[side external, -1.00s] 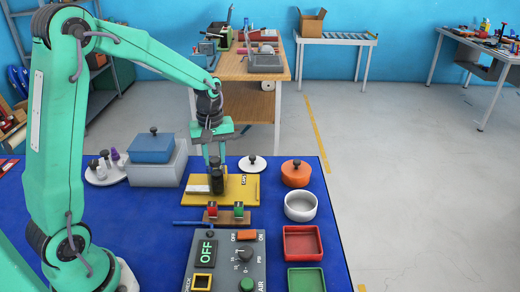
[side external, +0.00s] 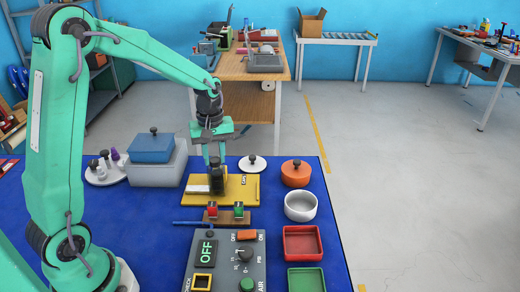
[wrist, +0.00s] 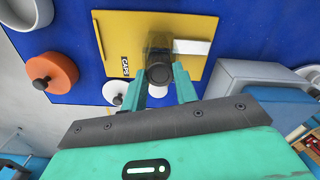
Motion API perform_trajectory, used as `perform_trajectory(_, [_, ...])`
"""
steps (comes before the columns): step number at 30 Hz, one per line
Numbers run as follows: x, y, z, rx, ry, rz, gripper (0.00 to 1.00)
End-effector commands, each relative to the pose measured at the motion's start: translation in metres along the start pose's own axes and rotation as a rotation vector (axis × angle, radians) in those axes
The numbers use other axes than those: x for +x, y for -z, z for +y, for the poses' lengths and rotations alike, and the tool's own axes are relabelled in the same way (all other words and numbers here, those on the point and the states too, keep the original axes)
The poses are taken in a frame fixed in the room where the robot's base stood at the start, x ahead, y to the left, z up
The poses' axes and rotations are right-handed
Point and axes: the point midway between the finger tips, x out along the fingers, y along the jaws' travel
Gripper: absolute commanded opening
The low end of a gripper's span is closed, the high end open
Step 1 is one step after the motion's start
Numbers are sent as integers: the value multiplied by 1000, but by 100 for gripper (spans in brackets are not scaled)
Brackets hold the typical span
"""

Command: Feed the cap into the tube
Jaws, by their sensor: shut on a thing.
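My gripper (wrist: 159,90) points down over the yellow board (wrist: 118,30), its two teal fingers on either side of a dark round cap (wrist: 160,73) and shut on it. In the side view my gripper (side external: 216,163) meets a black upright piece (side external: 216,184) on the yellow board (side external: 244,196). In the wrist view a dark, see-through squarish body (wrist: 158,45), perhaps the tube, lies directly beyond the cap. I cannot tell whether the cap is inside it or just above it. The fingers hide part of the contact.
A white strip (wrist: 192,47) lies on the board beside the dark body. A grey box with a blue lid (side external: 152,148) stands left, a white knobbed lid (side external: 252,164) behind right. Red and green blocks (side external: 226,212) and a control panel (side external: 226,262) are in front. Trays (side external: 303,258) stand at right.

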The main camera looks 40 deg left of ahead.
Motion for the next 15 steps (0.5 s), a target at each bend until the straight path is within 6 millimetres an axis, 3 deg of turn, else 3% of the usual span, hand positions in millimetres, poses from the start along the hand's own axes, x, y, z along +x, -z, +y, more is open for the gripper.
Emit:
perform_trajectory(9, [0,0,0,0,0,0,8])
perform_trajectory(10, [0,0,0,0,0,0,31])
perform_trajectory(13, [0,0,0,0,0,0,50])
perform_trajectory(15, [0,0,0,0,0,0,54])
